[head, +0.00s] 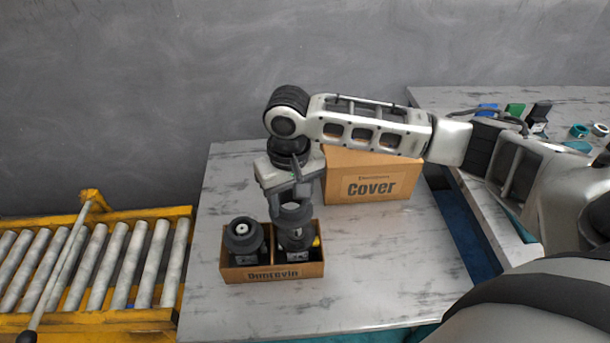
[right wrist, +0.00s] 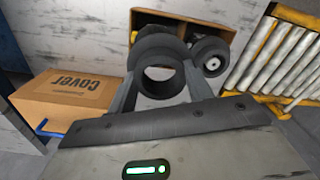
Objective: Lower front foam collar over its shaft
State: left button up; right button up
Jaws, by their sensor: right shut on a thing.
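My right gripper (head: 291,203) is shut on a dark grey foam collar (head: 292,216), which it holds over the right compartment of a cardboard box (head: 272,274). In the right wrist view the collar (right wrist: 160,62) sits between both fingers, and its round hole shows. A dark motor (head: 297,243) stands in the right compartment, close under the collar. Its shaft is hidden, so I cannot tell whether the collar is around it. In the left compartment another motor has a dark collar (head: 243,236) around its pale shaft end, also seen in the right wrist view (right wrist: 211,62). My left gripper is out of view.
A closed carton marked Cover (head: 372,184) stands behind and to the right on the marble-topped table (head: 400,275). A yellow roller conveyor (head: 95,262) lies at the left. Coloured parts lie on another table (head: 440,97) at the far right. The front right tabletop is clear.

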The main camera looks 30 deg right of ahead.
aim_at(295, 212)
jog(key=shift+w+d+f+p, duration=0.1)
jog(key=shift+d+f+p, duration=0.35)
jog(key=shift+f, duration=0.25)
jog(key=shift+d+f+b, duration=0.1)
jog(key=shift+f+b, duration=0.5)
jog(key=shift+f, duration=0.6)
jog(key=shift+f+b, duration=0.5)
jog(key=shift+b, duration=0.3)
jog(key=shift+f+b, duration=0.35)
jog(key=shift+b, duration=0.2)
jog(key=shift+r, duration=0.15)
pick_arm(q)
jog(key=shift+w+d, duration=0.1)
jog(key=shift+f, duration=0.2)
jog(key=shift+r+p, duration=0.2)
jog(key=shift+p, duration=0.1)
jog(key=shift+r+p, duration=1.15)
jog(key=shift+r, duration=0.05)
